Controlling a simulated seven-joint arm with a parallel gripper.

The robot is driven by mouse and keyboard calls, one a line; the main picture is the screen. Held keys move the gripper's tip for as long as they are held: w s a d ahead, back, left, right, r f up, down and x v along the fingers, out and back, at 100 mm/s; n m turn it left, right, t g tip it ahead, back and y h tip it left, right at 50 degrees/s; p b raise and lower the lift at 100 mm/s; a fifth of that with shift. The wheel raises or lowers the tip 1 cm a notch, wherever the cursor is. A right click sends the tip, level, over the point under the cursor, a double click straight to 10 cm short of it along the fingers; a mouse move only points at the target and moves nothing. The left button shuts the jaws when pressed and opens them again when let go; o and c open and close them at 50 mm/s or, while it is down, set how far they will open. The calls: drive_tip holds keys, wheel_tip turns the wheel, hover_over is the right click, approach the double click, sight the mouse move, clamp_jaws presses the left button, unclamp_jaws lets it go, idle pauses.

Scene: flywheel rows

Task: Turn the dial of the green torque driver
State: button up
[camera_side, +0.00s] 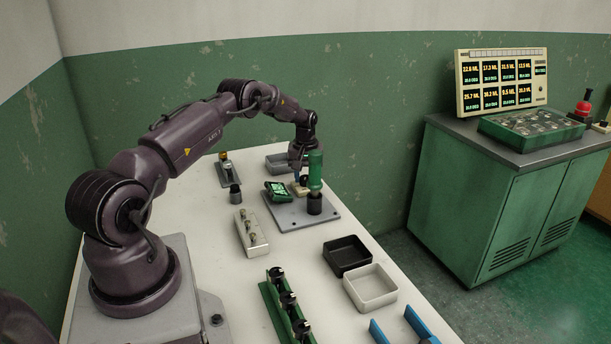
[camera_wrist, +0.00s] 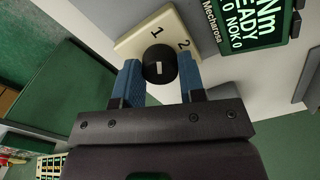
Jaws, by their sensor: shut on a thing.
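The green torque driver (camera_side: 315,172) stands upright in a black holder on a grey plate (camera_side: 290,222). The dial is a black round knob (camera_wrist: 160,65) with a white mark, on a cream box (camera_wrist: 135,42) printed 1 and 2. In the side view the cream box (camera_side: 300,191) sits beside the driver, under my gripper (camera_side: 299,180). In the wrist view my gripper (camera_wrist: 161,76) has its blue fingers on both sides of the knob, shut on it. The green-framed display (camera_wrist: 250,22) beside the box reads Nm, READY, NOK 0.
A black tray (camera_side: 347,270) and a white tray (camera_side: 370,304) lie at the front right. A grey bin (camera_side: 277,168) is behind my gripper. The driver stands close on its right.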

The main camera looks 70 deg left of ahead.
sight(306, 177)
drive_tip(key=shift+m, duration=0.4)
drive_tip(key=m, duration=0.4)
drive_tip(key=shift+m, duration=0.4)
drive_tip(key=m, duration=0.5)
drive_tip(key=shift+m, duration=0.4)
drive_tip(key=shift+r+m, duration=0.1)
drive_tip(key=shift+m, duration=0.2)
drive_tip(key=o, duration=0.9)
wheel_tip(306, 177, up, 13)
drive_tip(key=shift+f, duration=0.1)
